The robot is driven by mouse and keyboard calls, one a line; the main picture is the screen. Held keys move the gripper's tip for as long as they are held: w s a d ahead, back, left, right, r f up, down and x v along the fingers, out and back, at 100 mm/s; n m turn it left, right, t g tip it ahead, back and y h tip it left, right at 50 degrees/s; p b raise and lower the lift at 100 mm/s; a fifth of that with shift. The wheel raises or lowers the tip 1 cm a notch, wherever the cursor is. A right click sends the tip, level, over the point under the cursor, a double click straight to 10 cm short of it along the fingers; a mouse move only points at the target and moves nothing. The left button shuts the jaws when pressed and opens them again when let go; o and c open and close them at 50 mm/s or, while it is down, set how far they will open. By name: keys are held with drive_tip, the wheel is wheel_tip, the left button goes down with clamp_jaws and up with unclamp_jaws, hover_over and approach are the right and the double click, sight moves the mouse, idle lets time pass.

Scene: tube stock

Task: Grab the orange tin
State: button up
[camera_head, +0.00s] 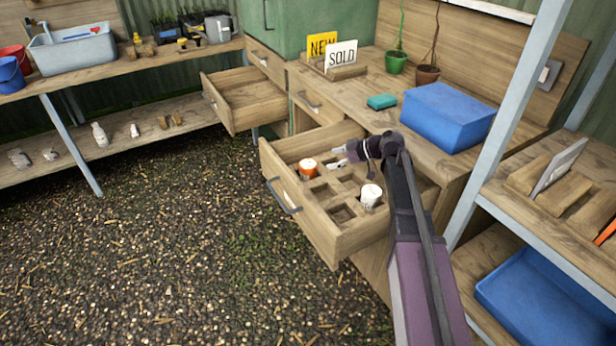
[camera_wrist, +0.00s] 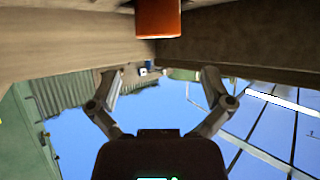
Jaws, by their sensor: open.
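The orange tin (camera_head: 308,168), with a pale top, sits in a compartment at the far left part of the open divided drawer (camera_head: 325,236). It also shows at the top middle of the wrist view (camera_wrist: 158,18), cut off by the frame edge. My gripper (camera_head: 338,158) is low over the drawer, just right of the tin in the head view. In the wrist view its two fingers (camera_wrist: 158,76) are spread wide with nothing between them. The tin lies beyond the fingertips, roughly centred between them and apart from them.
A white tin (camera_head: 371,196) stands in another compartment, close to my arm. Wooden dividers and drawer walls surround the tins. Another open drawer (camera_head: 245,100) at the left looks empty. A green block (camera_head: 381,102) and a blue bin (camera_head: 447,117) sit on the bench. A grey post (camera_head: 510,120) rises at right.

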sight(310, 164)
drive_tip(key=shift+b+x, duration=0.3)
drive_tip(key=shift+x, duration=0.85)
drive_tip(key=shift+w+b+x, duration=0.2)
drive_tip(key=shift+b+x, duration=0.95)
drive_tip(key=shift+x, duration=1.45)
drive_tip(key=shift+r, duration=0.15)
drive_tip(key=c, duration=1)
